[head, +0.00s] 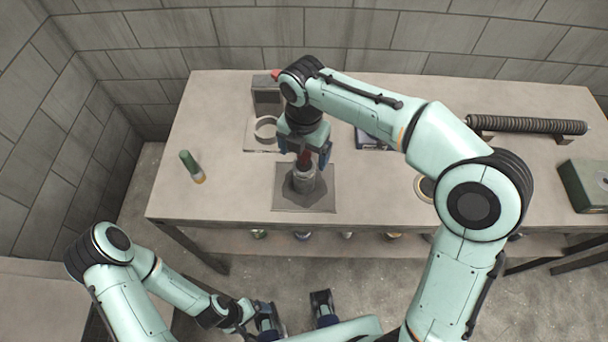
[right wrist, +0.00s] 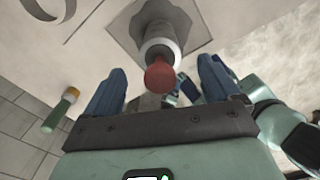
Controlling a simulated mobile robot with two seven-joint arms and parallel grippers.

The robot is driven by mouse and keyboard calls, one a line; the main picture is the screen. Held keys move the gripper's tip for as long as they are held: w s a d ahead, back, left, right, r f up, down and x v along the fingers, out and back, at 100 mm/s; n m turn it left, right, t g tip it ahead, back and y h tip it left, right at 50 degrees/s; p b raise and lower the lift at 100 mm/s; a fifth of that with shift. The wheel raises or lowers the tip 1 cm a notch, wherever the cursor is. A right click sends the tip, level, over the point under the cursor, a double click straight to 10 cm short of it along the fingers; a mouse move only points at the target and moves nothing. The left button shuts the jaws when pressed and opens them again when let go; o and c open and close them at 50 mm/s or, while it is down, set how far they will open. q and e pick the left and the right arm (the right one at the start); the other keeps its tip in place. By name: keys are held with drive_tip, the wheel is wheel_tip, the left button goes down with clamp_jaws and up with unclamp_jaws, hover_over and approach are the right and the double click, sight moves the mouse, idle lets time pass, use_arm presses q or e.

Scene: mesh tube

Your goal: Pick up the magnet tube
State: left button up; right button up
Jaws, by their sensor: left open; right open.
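A grey cylinder with a red knob on top, which I take for the magnet tube (head: 304,181), stands upright on a dark plate on the table. It also shows in the right wrist view (right wrist: 160,45), with its red knob between the fingers. My right gripper (head: 305,153) is open, directly above the cylinder, pointing down. Its blue fingers stand either side of the knob, with gaps visible in the right wrist view. My left gripper (head: 294,310) is open and empty, low in front of the table at the bottom of the head view.
A ring-shaped holder (head: 266,128) is behind the cylinder. A ribbed dark rod (head: 525,125) rests at the back right, a green box (head: 588,184) at the far right. My right arm covers part of the table.

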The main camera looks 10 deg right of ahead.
sight(304, 163)
wheel_tip(304, 163, down, 4)
drive_tip(key=shift+r, duration=0.1)
drive_tip(key=c, duration=1.5)
drive_tip(key=shift+r, duration=0.1)
clamp_jaws()
drive_tip(key=shift+r, duration=0.1)
